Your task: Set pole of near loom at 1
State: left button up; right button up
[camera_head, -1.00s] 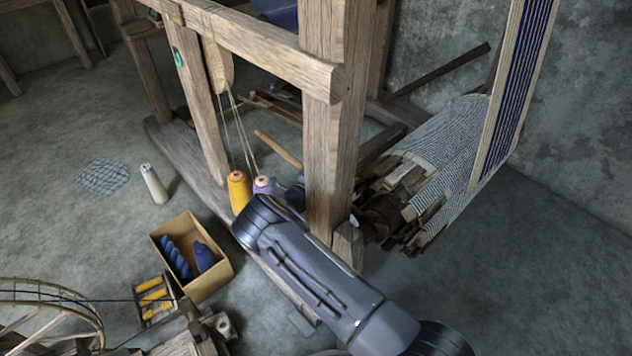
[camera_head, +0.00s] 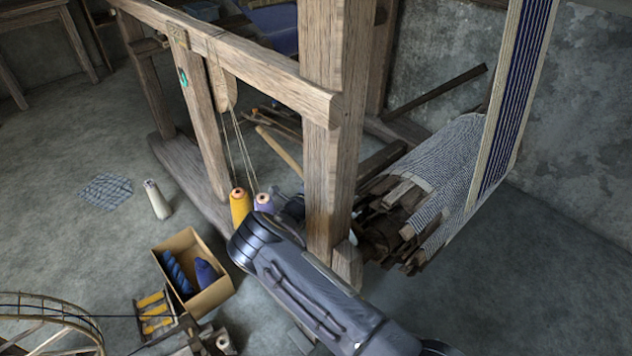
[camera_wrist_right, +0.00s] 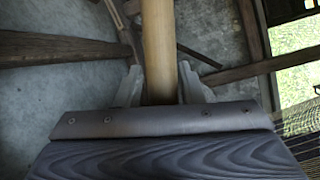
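The pole (camera_head: 281,151) is a pale, round wooden stick. In the head view its far part slants behind the front frame of the near loom (camera_head: 324,150); its lower end is hidden by the post and my right arm. In the right wrist view the pole (camera_wrist_right: 159,45) stands between the two fingers of my right gripper (camera_wrist_right: 160,80). The fingers sit close against both sides and look shut on it. In the head view this gripper is hidden behind the yarn cones and post. My left gripper is not in view.
A yellow yarn cone (camera_head: 240,208) and a lilac cone (camera_head: 264,203) stand beside my right arm. A cardboard box (camera_head: 212,295) with blue yarn is at the lower left. Striped cloth (camera_head: 515,100) hangs at right. Dark beams (camera_wrist_right: 60,47) lie near the gripper.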

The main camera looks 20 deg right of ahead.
jog(key=shift+o, duration=0.8)
jog(key=p+v, duration=0.2)
jog(key=v, duration=0.5)
jog(key=shift+s+a, duration=0.3)
